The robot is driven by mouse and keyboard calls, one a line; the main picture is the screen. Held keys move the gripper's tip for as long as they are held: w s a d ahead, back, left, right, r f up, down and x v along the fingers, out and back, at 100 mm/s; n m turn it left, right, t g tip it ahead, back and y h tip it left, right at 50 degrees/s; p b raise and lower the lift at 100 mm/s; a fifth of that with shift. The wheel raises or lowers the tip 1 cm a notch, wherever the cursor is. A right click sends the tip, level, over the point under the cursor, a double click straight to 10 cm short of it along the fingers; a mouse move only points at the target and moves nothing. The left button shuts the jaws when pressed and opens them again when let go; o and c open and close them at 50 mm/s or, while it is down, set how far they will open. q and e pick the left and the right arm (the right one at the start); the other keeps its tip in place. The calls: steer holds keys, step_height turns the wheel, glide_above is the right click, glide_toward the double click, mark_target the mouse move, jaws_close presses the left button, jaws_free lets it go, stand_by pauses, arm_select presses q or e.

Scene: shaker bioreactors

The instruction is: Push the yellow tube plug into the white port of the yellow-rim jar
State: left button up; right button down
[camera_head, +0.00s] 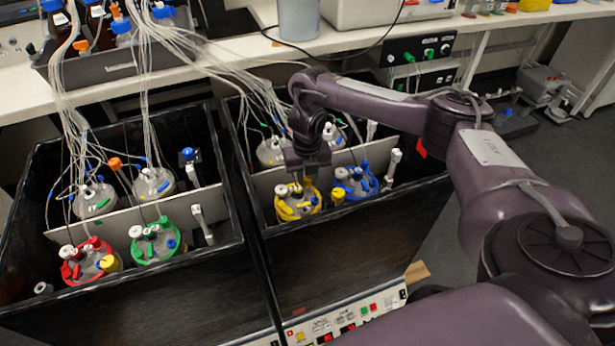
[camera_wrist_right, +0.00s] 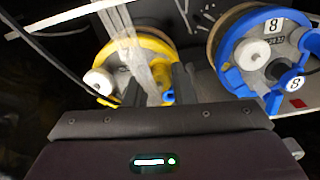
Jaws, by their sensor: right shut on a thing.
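The yellow-rim jar (camera_head: 284,211) stands in the right black box, and its yellow rim also shows in the wrist view (camera_wrist_right: 160,46). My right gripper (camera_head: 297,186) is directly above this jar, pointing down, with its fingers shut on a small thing. In the wrist view the fingers (camera_wrist_right: 150,88) reach over the jar's near side and mostly hide what they hold. I take it for the yellow tube plug, but cannot make out its tip. A white capped fitting (camera_wrist_right: 98,80) sits at the jar's left edge in the wrist view. Whether plug and port touch cannot be told. My left gripper is out of view.
A blue-rim jar (camera_head: 356,184) stands close to the right of the yellow one. Red-rim (camera_head: 88,262) and green-rim (camera_head: 154,243) jars stand in the left box. Pale tubes hang from the bench bottles into the boxes, some crossing over the yellow-rim jar.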

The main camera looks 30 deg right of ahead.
steer(key=shift+f, duration=0.2)
steer(key=c, duration=1.1)
jaws_free()
steer(key=shift+c, duration=0.2)
steer(key=shift+r+p, duration=1.45)
steer(key=shift+r, duration=2.45)
